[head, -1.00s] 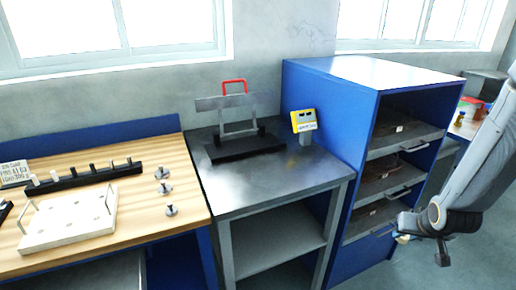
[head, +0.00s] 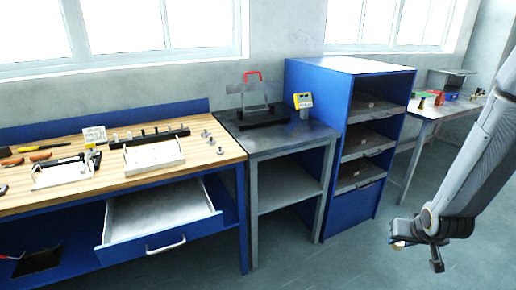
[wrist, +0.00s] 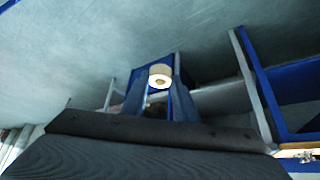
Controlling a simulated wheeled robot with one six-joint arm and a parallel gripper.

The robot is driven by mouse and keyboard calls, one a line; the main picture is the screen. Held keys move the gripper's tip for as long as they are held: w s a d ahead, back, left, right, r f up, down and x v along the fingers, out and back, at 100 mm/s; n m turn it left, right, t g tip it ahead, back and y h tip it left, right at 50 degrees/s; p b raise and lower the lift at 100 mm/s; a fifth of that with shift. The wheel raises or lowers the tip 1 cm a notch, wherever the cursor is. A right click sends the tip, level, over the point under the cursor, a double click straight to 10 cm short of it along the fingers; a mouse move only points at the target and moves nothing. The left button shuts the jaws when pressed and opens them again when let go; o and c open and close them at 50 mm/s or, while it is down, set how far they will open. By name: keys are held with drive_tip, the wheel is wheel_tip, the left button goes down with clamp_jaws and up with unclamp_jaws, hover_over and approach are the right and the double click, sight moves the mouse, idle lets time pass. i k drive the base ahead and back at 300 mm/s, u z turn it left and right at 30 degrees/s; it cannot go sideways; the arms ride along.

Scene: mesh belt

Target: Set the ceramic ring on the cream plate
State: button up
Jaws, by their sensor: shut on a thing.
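The ceramic ring (wrist: 160,76) is pale cream with a dark hole. In the wrist view it sits between the fingertips of my gripper (wrist: 160,85), which is shut on it. In the head view my gripper (head: 403,242) hangs over the open floor at the right, away from the benches; the ring is too small there to make out clearly. Two pale plates with upright handles lie on the wooden bench: a right one (head: 155,155) and a left one (head: 62,171). I cannot tell for sure which is the cream plate.
The wooden bench (head: 225,152) has an open drawer (head: 160,212) jutting out below. Small metal pegs (head: 212,140), a black rack (head: 150,135) and tools crowd its top. A grey table (head: 290,138) and a blue shelf cabinet (head: 335,125) stand right. The floor in front is clear.

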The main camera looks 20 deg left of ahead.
sight(57, 174)
drive_tip(key=k, duration=0.75)
drive_tip(key=u, duration=2.15)
drive_tip(key=i, duration=0.65)
